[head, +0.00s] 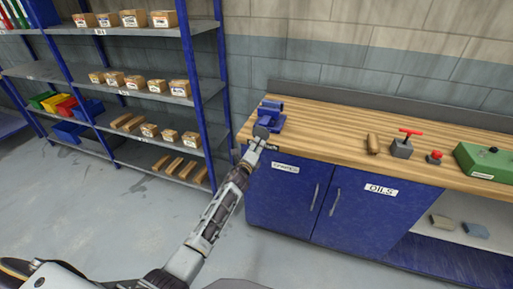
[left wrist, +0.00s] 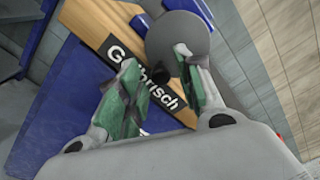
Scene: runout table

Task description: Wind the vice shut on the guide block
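The blue vice (head: 270,112) stands at the left end of the wooden bench top. Its round grey handwheel (head: 261,131) faces the bench's front edge. My left gripper (head: 257,141) is at the handwheel. I cannot make out the guide block in the vice. My right gripper is not in view.
The bench (head: 325,125) also carries a wooden piece (head: 373,144), a grey block with a red handle (head: 402,147), a red knob (head: 434,157) and a green case (head: 488,161). Blue cabinet doors (head: 285,205) stand below. A shelf rack (head: 200,90) is at left.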

